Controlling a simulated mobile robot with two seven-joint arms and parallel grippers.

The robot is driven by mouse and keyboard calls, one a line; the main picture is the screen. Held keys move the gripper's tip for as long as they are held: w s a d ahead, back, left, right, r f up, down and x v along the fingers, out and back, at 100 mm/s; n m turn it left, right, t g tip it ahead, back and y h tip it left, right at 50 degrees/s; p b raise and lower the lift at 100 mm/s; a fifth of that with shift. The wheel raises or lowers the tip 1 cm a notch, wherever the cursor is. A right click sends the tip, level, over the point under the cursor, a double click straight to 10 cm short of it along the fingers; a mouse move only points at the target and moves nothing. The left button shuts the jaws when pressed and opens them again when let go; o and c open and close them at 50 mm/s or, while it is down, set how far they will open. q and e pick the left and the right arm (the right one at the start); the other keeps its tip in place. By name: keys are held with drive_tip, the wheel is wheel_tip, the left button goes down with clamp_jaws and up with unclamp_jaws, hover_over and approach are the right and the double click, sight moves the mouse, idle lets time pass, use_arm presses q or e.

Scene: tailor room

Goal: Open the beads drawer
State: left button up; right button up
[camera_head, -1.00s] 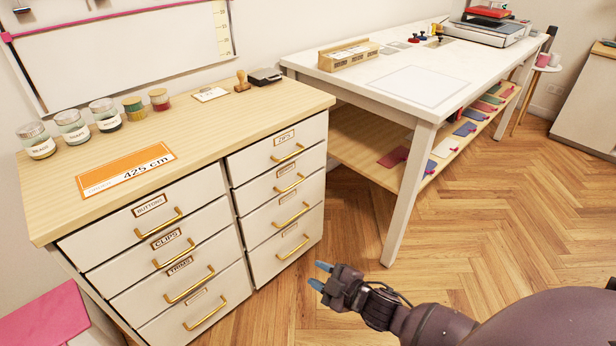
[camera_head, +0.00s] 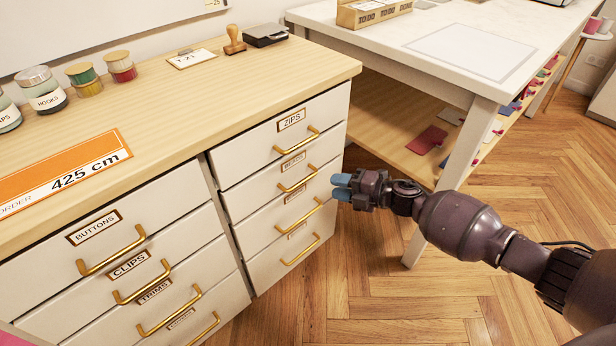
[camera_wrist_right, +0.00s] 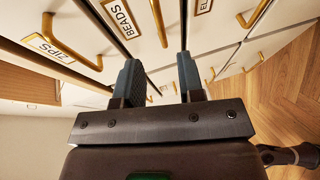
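The beads drawer (camera_head: 279,181) is the second drawer down in the right column of the cabinet. It is shut, with a gold bar handle (camera_head: 298,181). Its label (camera_wrist_right: 117,17) reads BEADS in the right wrist view. My right gripper (camera_head: 341,186) has blue fingertips and is just right of the handle, in front of the cabinet. In the right wrist view the fingers (camera_wrist_right: 160,82) are apart with nothing between them, and the beads handle (camera_wrist_right: 158,22) lies ahead of the gap, apart from them. My left gripper is not in view.
The zips drawer (camera_head: 285,135) is above, with its own protruding handle (camera_head: 297,142); more handled drawers lie below and left, all shut. A white table (camera_head: 452,43) with a low wooden shelf stands right of the cabinet. The wooden floor (camera_head: 380,310) in front is clear.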

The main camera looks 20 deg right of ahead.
sight(306, 181)
drive_tip(key=b+x, duration=0.2)
drive_tip(key=x, duration=0.8)
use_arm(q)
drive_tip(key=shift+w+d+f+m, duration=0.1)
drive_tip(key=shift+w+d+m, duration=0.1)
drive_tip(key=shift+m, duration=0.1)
use_arm(e)
drive_tip(key=shift+a, duration=0.1)
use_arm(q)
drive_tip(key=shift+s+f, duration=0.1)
use_arm(e)
drive_tip(key=shift+c, duration=0.2)
clamp_jaws()
